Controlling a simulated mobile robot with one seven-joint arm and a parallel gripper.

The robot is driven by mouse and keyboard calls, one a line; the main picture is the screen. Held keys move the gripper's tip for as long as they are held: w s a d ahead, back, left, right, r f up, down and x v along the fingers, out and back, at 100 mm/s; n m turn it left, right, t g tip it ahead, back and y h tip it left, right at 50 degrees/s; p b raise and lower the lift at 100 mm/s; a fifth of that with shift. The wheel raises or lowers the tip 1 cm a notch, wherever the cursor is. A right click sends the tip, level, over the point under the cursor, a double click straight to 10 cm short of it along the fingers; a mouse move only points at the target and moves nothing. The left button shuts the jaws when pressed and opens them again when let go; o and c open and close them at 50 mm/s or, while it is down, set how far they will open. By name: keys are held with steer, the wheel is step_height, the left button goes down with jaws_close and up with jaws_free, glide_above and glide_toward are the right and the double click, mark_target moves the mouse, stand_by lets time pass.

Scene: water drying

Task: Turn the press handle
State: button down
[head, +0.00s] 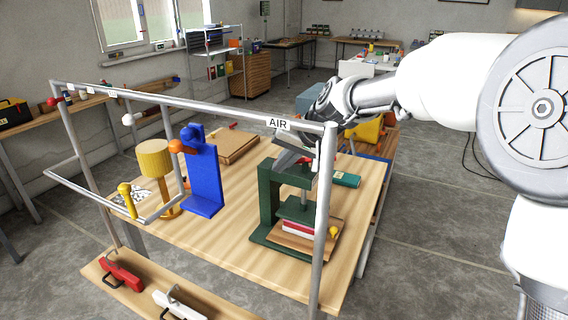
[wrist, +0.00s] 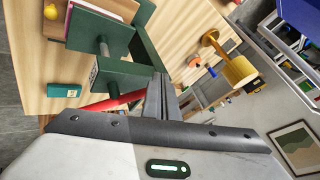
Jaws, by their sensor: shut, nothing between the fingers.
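The green press (head: 268,200) stands on the wooden workbench (head: 235,255), with a grey screw and a green plate above a red and white stack (head: 282,229). In the wrist view the press frame (wrist: 118,75) and its screw (wrist: 104,46) show at the upper left. A red bar (wrist: 108,104), which looks like the press handle, runs from the press top towards my fingers. My gripper (wrist: 162,90) is shut and empty, with its fingertips close to the bar's right end; I cannot tell whether they touch. In the head view my gripper (head: 294,155) is just above the press top.
A metal rail frame (head: 190,105) with an AIR label borders the bench, its post close in front of the press. A blue stand (head: 203,180), a yellow cylinder on a stem (head: 154,160) and a cardboard-coloured box (head: 238,147) stand left. A teal block (head: 346,179) lies right.

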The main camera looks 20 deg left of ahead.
steer(key=p+v, duration=0.2)
steer(key=v, duration=1.5)
steer(key=w+a+f+n, duration=0.3)
steer(key=a+f+n, duration=0.1)
steer(key=n, duration=0.5)
steer(key=w+a+f+n+g+p, duration=0.1)
steer(key=w+a+f+n, duration=0.2)
steer(key=f+n, duration=0.4)
steer(key=shift+w+a+f+n+h, duration=0.3)
steer(key=shift+a+n, duration=0.2)
steer(key=shift+n, duration=1.1)
steer(key=shift+a+m, duration=0.35)
steer(key=shift+m, duration=0.35)
